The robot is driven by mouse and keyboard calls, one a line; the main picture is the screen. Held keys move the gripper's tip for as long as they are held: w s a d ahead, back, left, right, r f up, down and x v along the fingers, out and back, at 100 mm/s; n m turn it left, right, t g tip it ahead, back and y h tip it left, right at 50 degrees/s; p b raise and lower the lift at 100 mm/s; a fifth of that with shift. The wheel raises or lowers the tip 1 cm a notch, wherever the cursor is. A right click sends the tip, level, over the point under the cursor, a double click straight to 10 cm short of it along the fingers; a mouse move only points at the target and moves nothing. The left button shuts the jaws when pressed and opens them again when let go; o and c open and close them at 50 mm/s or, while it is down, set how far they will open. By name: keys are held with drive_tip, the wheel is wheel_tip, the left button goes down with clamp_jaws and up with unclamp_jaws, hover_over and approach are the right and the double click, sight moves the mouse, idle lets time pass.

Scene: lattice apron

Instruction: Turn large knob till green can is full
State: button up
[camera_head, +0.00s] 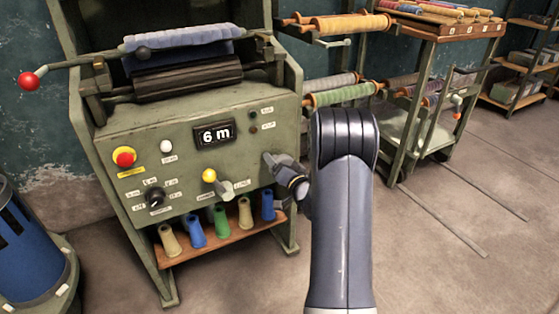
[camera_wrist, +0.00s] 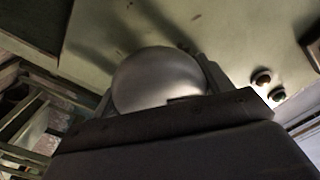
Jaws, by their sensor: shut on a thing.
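A green machine panel (camera_head: 185,140) bears several controls and a display (camera_head: 214,134) reading "6 m". My gripper (camera_head: 278,168) is at the right side of the panel, largely covering what it holds in the head view. In the wrist view a large round grey knob (camera_wrist: 158,78) sits between the fingers, in front of the pale green panel. My gripper is shut on this knob. A second grey knob or lever (camera_head: 225,188) sticks out to its left, below a yellow lamp (camera_head: 209,175). No green can shows; a blue can (camera_head: 28,255) stands at the far left.
A red button (camera_head: 124,156) and a black dial (camera_head: 155,197) are on the panel's left. Coloured cones, one green (camera_head: 220,221), stand on a low wooden shelf (camera_head: 180,254). A rack of rolls (camera_head: 440,35) stands behind right. The floor at right is mostly clear.

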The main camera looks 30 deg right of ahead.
drive_tip(key=m+p, duration=0.2)
drive_tip(key=m, duration=0.4)
drive_tip(key=shift+m, duration=0.3)
drive_tip(key=m+p, duration=0.1)
drive_tip(key=m, duration=0.2)
drive_tip(key=shift+p, duration=0.4)
drive_tip(key=shift+f+m+p, duration=0.15)
drive_tip(key=shift+m+p, duration=0.35)
drive_tip(key=shift+m, duration=1.2)
drive_tip(key=o, duration=1)
drive_tip(key=s+p, duration=0.1)
drive_tip(key=s, duration=1)
drive_tip(key=shift+d+p, duration=0.2)
drive_tip(key=shift+p, duration=0.2)
drive_tip(key=shift+w, duration=0.15)
